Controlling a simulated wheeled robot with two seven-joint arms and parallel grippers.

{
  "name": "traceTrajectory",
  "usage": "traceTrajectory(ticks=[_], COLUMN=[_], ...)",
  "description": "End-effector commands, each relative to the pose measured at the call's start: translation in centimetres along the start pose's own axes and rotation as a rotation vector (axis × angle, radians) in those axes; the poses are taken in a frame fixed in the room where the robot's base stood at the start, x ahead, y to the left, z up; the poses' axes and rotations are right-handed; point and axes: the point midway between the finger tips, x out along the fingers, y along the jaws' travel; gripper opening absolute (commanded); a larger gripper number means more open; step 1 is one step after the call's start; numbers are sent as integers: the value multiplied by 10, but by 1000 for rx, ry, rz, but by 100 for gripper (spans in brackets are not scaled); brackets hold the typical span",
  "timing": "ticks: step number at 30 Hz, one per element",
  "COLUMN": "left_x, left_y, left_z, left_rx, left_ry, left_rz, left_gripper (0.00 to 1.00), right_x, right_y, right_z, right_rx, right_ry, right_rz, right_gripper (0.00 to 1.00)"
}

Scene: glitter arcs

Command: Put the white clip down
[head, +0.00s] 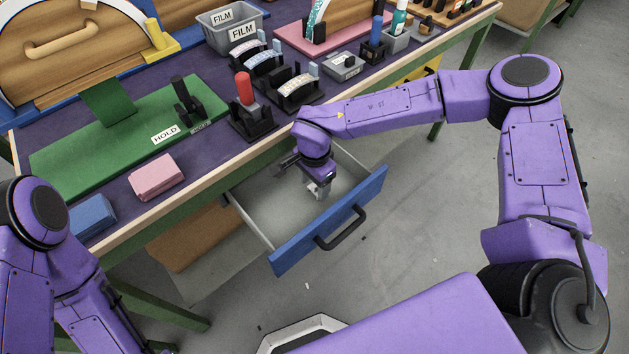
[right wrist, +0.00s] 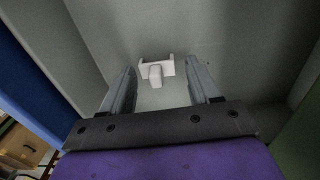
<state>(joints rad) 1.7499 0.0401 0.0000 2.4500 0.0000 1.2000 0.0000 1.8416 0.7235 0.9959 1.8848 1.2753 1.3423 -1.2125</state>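The white clip (right wrist: 156,69) shows in the right wrist view, near the tips of my right gripper (right wrist: 160,72). The fingers are spread, with a gap on both sides of the clip. The clip seems to rest on the grey drawer floor, though its exact height is hard to tell. In the head view my right gripper (head: 319,188) points down inside the open drawer (head: 262,212); the clip is hard to make out there. My left arm is at the lower left, and its fingers are not visible.
The drawer's blue front (head: 330,222) with a black handle (head: 342,229) stands pulled out from the bench. On the bench are a green HOLD board (head: 75,160), a pink block (head: 156,177), a blue block (head: 92,215), black holders and a grey FILM bin (head: 229,35).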

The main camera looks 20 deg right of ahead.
Motion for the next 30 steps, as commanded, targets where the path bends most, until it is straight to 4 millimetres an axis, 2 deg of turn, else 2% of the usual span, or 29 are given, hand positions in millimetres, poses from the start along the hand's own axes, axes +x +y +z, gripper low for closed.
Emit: traceTrajectory(ticks=[8, 11, 14, 21, 24, 30], left_x=[0, 0, -3, -10, -11, -12], left_y=[0, 0, 0, -1, -1, -1], left_z=[0, 0, -1, -4, -5, -5], left_rx=[0, 0, 0, 0, 0, 0], left_ry=[0, 0, 0, 0, 0, 0], left_rz=[0, 0, 0, 0, 0, 0], left_gripper=[43, 43, 43, 43, 43, 43], right_x=[0, -7, -26, -89, -108, -123], right_y=[0, 0, -1, -1, -1, 0], right_z=[0, 0, 0, 0, 0, 0], right_rx=[0, 1, -1, 0, 0, 0], right_ry=[0, 1, 1, 1, 1, 0], right_rz=[1, -1, -4, -4, -2, 1], right_gripper=[68, 68, 68, 68, 68, 68])
